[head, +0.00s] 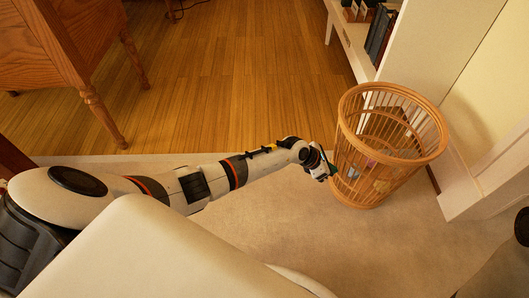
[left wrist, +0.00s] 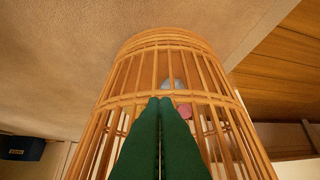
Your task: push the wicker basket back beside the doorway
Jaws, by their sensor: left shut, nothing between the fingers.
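The wicker basket (head: 408,160) stands upright on the beige carpet at the right of the head view, close to the white wall end at the doorway's right side. A few crumpled items lie inside it. My left gripper (head: 331,170) is at the basket's left side, low on the wall. In the left wrist view its green fingers (left wrist: 161,101) are shut and empty, with their tips at the slats of the basket (left wrist: 205,96). I cannot tell whether they touch. My right gripper is out of view.
The doorway opens onto a wooden floor (head: 230,80), with a pale threshold strip (head: 120,158) along the carpet. A wooden desk (head: 70,45) stands at the far left. A white shelf (head: 352,42) with books is behind the basket. Carpet (head: 300,235) in front is clear.

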